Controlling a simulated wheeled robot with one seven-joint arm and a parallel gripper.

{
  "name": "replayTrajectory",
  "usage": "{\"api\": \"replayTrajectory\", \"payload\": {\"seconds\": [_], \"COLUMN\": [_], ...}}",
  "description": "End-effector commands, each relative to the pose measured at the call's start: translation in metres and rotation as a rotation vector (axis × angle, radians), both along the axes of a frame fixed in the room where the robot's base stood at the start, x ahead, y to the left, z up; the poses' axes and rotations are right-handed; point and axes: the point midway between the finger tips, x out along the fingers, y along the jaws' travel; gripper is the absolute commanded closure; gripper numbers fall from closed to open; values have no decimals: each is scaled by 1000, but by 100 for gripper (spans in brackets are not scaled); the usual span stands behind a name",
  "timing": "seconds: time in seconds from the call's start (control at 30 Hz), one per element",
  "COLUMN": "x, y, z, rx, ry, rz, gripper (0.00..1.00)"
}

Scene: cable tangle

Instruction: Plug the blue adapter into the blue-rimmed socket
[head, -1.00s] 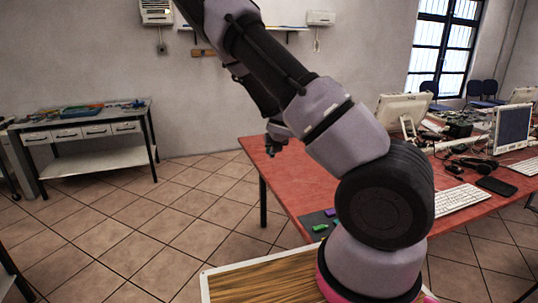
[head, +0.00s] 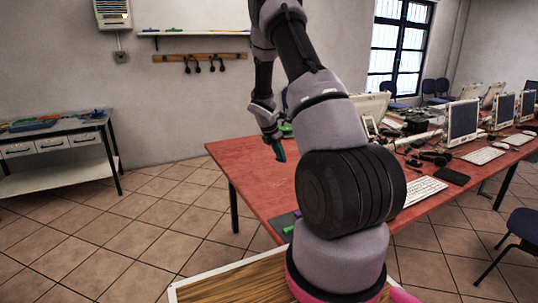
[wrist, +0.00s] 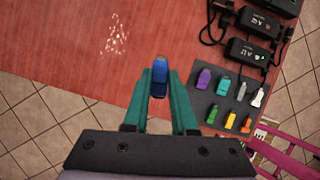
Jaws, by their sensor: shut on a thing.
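My gripper (wrist: 159,88) has two teal fingers closed on the blue adapter (wrist: 159,76), which sits between their tips in the wrist view. The adapter is held over the red table (wrist: 60,45), near its edge. In the head view my gripper (head: 277,150) hangs fingers down above the left part of the table; the adapter cannot be made out there. I cannot make out the blue-rimmed socket in either view.
A dark mat (wrist: 214,118) right of my gripper holds several coloured adapters. Black power bricks (wrist: 251,51) with cables lie beyond it. Monitors (head: 463,121) and keyboards (head: 424,190) stand on the table's right.

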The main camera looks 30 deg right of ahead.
Motion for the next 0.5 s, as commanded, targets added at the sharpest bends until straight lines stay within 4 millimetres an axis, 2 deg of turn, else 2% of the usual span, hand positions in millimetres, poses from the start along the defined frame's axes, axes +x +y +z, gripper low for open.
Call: {"api": "replayTrajectory", "payload": {"seconds": [0.03, 0.27, 0.5], "x": [-2, -16, -37], "y": [-12, -52, -97], "z": [-2, -9, -18], "rx": [24, 152, 315], "ry": [2, 6, -53], "rz": [-70, -421, -854], "gripper": [100, 100, 100]}}
